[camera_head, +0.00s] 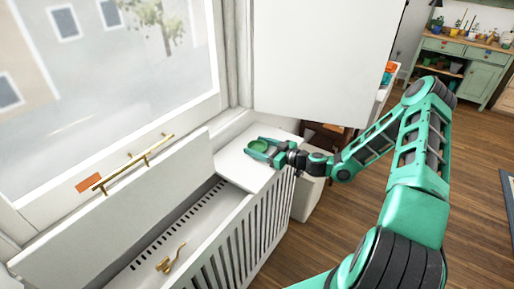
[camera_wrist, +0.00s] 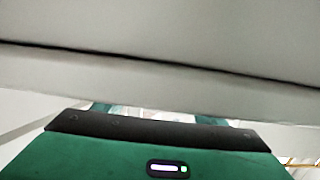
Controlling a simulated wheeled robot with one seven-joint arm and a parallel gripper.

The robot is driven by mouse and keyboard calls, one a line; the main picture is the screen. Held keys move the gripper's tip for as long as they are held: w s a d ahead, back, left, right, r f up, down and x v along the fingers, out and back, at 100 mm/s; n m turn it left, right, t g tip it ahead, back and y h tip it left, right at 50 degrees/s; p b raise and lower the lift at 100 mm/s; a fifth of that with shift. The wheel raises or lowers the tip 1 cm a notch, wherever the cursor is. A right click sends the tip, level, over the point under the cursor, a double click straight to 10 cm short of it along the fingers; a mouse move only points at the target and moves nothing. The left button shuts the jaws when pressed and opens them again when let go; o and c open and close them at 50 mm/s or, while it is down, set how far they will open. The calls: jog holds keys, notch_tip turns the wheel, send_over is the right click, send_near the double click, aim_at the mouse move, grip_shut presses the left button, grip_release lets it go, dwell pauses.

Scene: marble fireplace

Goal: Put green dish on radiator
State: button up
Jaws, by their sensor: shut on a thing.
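The small green dish (camera_head: 259,146) is between the fingers of my gripper (camera_head: 254,147) in the head view. My gripper is shut on it, reaching in from the right. The dish is over the flat white top at the right end of the slatted white radiator cover (camera_head: 236,248). I cannot tell whether it touches that top. In the wrist view the green gripper body fills the bottom, a pale grey surface fills the upper part, and the dish cannot be made out.
A hinged white panel with a brass handle (camera_head: 133,164) stands raised by the window, exposing the trough with a brass valve (camera_head: 170,258). A large white panel (camera_head: 325,60) rises behind my gripper. A green cabinet (camera_head: 463,66) stands far right.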

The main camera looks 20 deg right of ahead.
jog(key=o, duration=1.1)
